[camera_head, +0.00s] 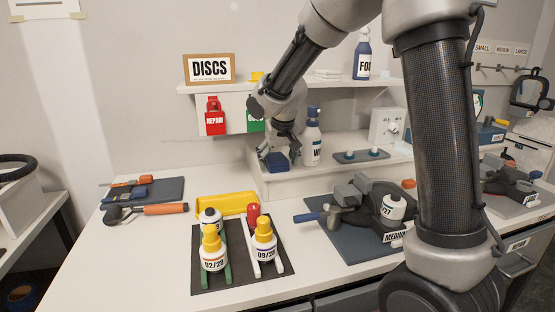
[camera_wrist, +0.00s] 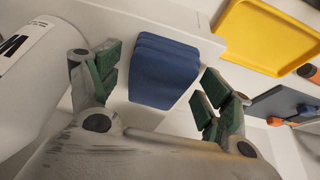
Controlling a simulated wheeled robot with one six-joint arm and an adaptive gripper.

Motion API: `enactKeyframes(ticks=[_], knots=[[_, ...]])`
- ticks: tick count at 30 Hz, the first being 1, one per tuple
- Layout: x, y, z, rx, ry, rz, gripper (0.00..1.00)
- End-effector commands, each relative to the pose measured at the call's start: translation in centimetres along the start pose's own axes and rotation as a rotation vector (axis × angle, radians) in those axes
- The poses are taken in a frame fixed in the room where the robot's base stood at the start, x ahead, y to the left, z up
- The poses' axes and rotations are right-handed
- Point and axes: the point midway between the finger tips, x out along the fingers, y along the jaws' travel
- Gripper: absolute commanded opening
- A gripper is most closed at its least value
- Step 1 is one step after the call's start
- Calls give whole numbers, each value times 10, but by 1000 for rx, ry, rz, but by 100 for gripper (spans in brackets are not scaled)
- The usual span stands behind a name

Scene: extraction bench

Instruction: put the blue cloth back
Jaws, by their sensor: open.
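The folded blue cloth (camera_head: 277,162) sits on the white stepped ledge (camera_head: 320,179) at the back of the bench. My gripper (camera_head: 281,154) is right at the cloth, its arm reaching down from above. In the wrist view, the layered blue cloth (camera_wrist: 163,72) lies between the green-padded fingers of my gripper (camera_wrist: 158,82). The fingers are open, with a visible gap on each side of the cloth. Part of the cloth is hidden by the gripper in the head view.
A white spray bottle (camera_head: 312,143) stands close to the right of my gripper; a white bottle (camera_wrist: 35,70) fills the wrist view's left. A yellow tray (camera_head: 226,205) lies in front of the ledge. Dropper bottles (camera_head: 213,256) stand on a dark mat. An upper shelf (camera_head: 350,83) runs above.

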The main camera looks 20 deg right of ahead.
Motion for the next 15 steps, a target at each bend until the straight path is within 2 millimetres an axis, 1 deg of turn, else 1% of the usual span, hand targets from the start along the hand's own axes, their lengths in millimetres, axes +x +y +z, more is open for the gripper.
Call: enactKeyframes(ticks=[5,8,11,15], knots=[[-2,0,-1,0,1,0,79],[-12,0,-2,1,3,-1,79],[-31,0,-2,1,5,-2,79],[-64,0,-2,2,5,-2,79]])
